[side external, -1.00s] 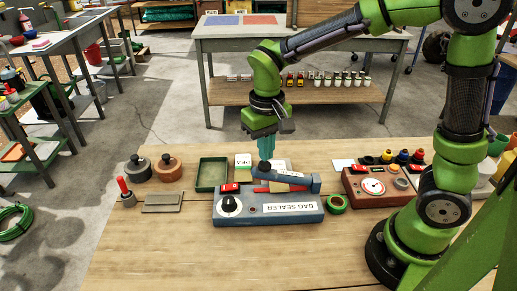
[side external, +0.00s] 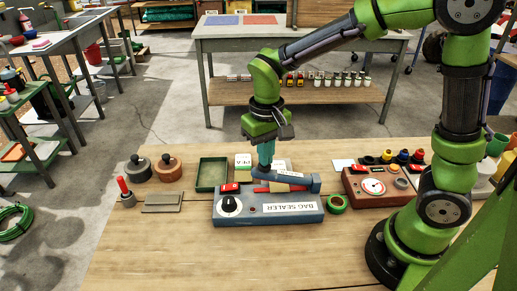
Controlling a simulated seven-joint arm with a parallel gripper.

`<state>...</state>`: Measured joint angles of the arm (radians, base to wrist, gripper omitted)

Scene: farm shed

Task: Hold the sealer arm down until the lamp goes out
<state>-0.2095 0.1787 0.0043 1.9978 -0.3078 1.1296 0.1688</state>
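A green tray (side external: 212,187) and two knobbed weights stand left of the sealer. A green tape ring (side external: 337,203) and a red-brown box with a dial (side external: 374,188) are to the right. The bench front (side external: 200,260) is clear.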

